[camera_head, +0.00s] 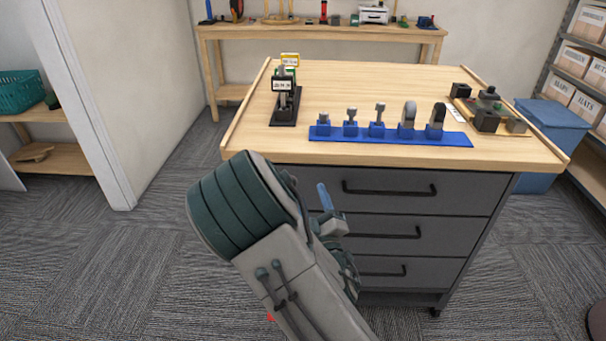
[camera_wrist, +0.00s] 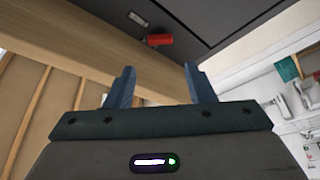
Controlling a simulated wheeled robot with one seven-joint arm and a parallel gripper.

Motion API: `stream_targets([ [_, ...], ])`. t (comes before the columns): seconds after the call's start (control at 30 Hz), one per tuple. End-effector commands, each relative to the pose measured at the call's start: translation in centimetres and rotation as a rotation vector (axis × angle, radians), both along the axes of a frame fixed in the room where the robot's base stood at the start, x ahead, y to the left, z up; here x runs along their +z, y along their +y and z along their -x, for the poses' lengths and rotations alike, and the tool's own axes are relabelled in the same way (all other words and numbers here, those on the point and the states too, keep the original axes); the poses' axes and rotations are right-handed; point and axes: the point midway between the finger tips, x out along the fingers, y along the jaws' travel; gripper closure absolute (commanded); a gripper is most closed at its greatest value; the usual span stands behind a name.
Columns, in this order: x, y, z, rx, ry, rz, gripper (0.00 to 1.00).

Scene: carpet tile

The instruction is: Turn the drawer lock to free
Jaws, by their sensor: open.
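A small red lever or knob (camera_wrist: 159,40), which looks like the drawer lock, sits on the dark drawer front in the wrist view. A small pale label (camera_wrist: 138,18) is beside it. I cannot tell which way the lock is turned. My gripper (camera_wrist: 159,67) is open and empty, its two blue fingers either side of the red part in the picture but apart from it. In the head view my gripper (camera_head: 326,198) is in front of the grey drawers (camera_head: 416,189), at the left of the cabinet. The lock is hidden there behind my arm.
The wooden bench top (camera_head: 370,83) overhangs the drawers. On it stand a blue rack (camera_head: 400,139) of tools, a dark stand (camera_head: 284,113) with signs and a dark device (camera_head: 488,120). A blue bin (camera_head: 552,125) is at the right. Carpet at left is clear.

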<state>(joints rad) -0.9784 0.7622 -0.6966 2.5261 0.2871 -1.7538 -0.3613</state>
Motion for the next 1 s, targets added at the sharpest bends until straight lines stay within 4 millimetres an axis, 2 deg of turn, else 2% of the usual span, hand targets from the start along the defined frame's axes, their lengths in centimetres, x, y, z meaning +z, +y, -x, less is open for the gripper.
stream_targets([
  [0.03, -0.4, 0.1, -0.1, 0.002, -0.001, -0.003, 0.51],
  [0.07, 0.0, 0.1, -0.5, 0.002, -0.003, -0.003, 0.51],
  [0.1, 0.6, 0.4, -1.5, 0.001, -0.003, -0.002, 0.51],
  [0.3, 1.8, 1.4, -5.6, 0.001, -0.001, 0.000, 0.51],
  [0.5, 2.6, 2.2, -8.7, 0.000, -0.001, 0.001, 0.51],
  [0.7, 3.0, 2.6, -10.2, 0.000, 0.001, 0.000, 0.51],
  [1.0, 3.1, 2.6, -10.5, 0.000, 0.002, -0.001, 0.51],
])
